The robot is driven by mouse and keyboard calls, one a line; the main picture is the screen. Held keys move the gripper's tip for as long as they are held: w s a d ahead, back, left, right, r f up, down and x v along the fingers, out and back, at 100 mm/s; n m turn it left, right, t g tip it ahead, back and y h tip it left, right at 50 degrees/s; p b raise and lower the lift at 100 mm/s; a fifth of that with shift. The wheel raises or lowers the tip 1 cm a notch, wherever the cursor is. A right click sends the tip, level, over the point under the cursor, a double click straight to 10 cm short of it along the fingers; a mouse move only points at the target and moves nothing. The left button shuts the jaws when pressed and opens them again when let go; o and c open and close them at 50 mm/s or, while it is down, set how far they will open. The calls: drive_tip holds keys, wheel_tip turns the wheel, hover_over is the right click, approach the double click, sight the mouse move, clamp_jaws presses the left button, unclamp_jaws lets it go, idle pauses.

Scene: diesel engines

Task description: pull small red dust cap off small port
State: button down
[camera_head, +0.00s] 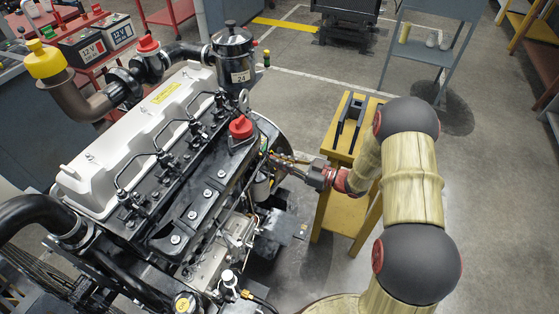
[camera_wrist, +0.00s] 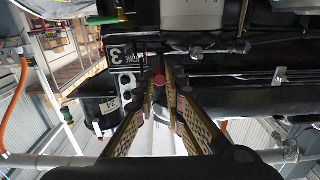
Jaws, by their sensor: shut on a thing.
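My gripper (camera_wrist: 161,82) reaches in at the right side of the diesel engine (camera_head: 180,185), seen low beside the block in the head view (camera_head: 275,157). Its two fingers are closed in on the small red dust cap (camera_wrist: 158,77), which shows between the fingertips in the wrist view. The small port behind the cap is hidden. In the head view the cap cannot be told apart from the fingers and pipes. I cannot tell whether the cap still sits on the port.
A larger red cap (camera_head: 240,128) stands on the engine top, near the black canister (camera_head: 233,58) marked 24. Another red cap (camera_head: 147,43) and a yellow cap (camera_head: 45,60) are at the back left. A yellow stand (camera_head: 345,140) is close behind my wrist. Open floor (camera_head: 500,200) lies right.

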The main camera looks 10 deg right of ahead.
drive_tip(key=shift+s+d, duration=0.1)
drive_tip(key=shift+p+v, duration=0.4)
drive_tip(key=shift+v, duration=2.55)
